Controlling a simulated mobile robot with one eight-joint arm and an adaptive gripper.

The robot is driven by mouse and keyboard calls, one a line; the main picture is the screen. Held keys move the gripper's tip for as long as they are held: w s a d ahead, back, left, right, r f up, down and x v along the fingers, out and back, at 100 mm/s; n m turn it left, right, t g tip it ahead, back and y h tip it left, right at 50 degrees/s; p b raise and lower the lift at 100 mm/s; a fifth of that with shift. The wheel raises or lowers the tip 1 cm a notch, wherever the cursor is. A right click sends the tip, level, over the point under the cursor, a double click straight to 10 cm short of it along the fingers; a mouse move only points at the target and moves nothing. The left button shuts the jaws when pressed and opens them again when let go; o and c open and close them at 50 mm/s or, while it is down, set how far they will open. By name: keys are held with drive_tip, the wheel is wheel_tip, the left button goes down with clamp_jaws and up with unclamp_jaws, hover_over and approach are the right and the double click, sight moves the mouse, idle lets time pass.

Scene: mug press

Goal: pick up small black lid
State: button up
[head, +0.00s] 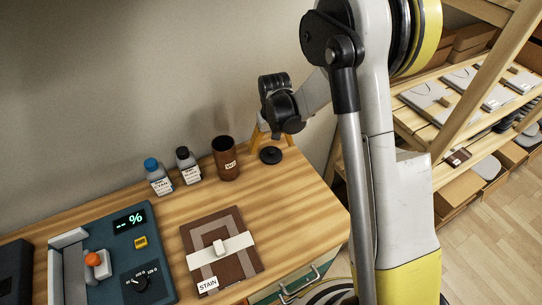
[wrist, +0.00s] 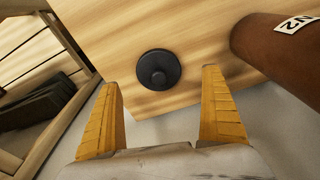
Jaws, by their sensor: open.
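The small black lid (head: 271,155) lies flat on the wooden table near its back right corner, just right of the brown canister. In the wrist view the lid (wrist: 158,70) is a round dark disc with a raised knob, beyond and between my fingertips. My gripper (wrist: 162,92) is open and empty, with its two yellow fingers spread wide. In the head view the gripper (head: 262,134) is behind the lid, near the table's back edge, and partly hidden by my own arm. The fingers do not touch the lid.
The brown canister (head: 226,160) stands close to the lid and shows large at right in the wrist view (wrist: 285,50). Two small bottles, a brown panel marked STAIN (head: 222,250) and a teal press (head: 130,240) are further left. A wooden shelf (head: 470,110) stands at right.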

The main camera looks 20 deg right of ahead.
sight(271, 150)
drive_tip(key=f+b, duration=0.1)
drive_tip(key=f, duration=0.1)
drive_tip(key=w+f+b, duration=0.1)
drive_tip(key=f, duration=0.2)
drive_tip(key=shift+d, duration=0.1)
drive_tip(key=shift+r, duration=0.1)
drive_tip(key=c, duration=1.1)
drive_tip(key=shift+o, duration=0.2)
drive_tip(key=shift+r, duration=0.1)
